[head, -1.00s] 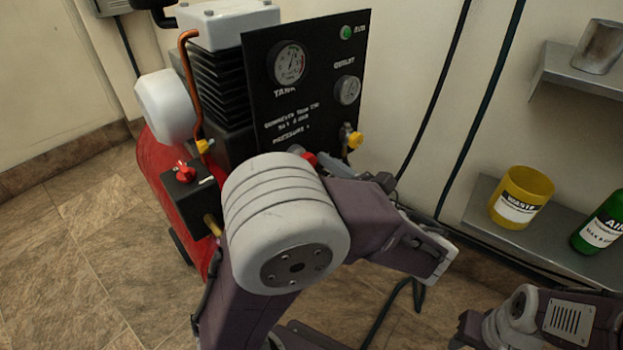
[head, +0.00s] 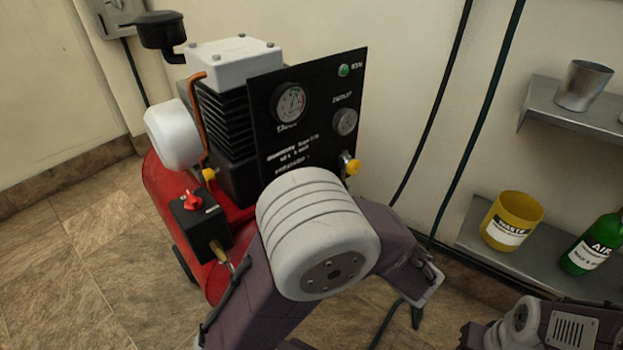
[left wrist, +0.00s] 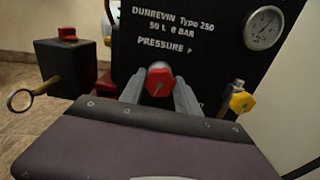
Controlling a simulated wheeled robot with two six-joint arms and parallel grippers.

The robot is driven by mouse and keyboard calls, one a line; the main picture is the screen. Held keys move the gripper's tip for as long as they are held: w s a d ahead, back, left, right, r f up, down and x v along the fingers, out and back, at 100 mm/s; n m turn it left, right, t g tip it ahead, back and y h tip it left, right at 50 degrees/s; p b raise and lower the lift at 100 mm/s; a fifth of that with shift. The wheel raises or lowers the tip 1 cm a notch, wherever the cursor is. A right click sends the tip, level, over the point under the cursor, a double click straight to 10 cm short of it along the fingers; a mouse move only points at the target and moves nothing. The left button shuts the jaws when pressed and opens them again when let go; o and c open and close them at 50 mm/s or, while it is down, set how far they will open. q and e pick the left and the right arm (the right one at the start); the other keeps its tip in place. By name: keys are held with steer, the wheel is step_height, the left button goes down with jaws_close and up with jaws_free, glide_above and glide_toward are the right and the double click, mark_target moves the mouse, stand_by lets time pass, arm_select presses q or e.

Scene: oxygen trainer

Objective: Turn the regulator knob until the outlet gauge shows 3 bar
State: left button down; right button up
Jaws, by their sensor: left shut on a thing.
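The red regulator knob (left wrist: 159,82) is on the lower part of the black panel (head: 310,110), below the "PRESSURE +" lettering. My left gripper (left wrist: 160,90) is shut on it, one grey finger on each side. In the head view my left arm hides both knob and gripper. The outlet gauge (head: 345,121) is at the panel's right side, and it also shows in the left wrist view (left wrist: 264,28). Its needle is too small to read surely. The tank gauge (head: 290,103) is further left. My right gripper is out of view.
A yellow valve (head: 351,167) sits right of the knob, close to my gripper. A black switch box (head: 200,222) with a red knob is at the left on the red tank. A shelf at the right holds a yellow waste pot (head: 511,220) and a green bottle (head: 594,244).

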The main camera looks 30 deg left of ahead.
arm_select(q)
steer(key=shift+s+n+p, duration=0.1)
steer(key=shift+n+p, duration=1.85)
steer(key=shift+n, duration=1.65)
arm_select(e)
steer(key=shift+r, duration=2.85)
arm_select(q)
steer(key=shift+f, duration=0.1)
steer(key=c, duration=0.9)
jaws_free()
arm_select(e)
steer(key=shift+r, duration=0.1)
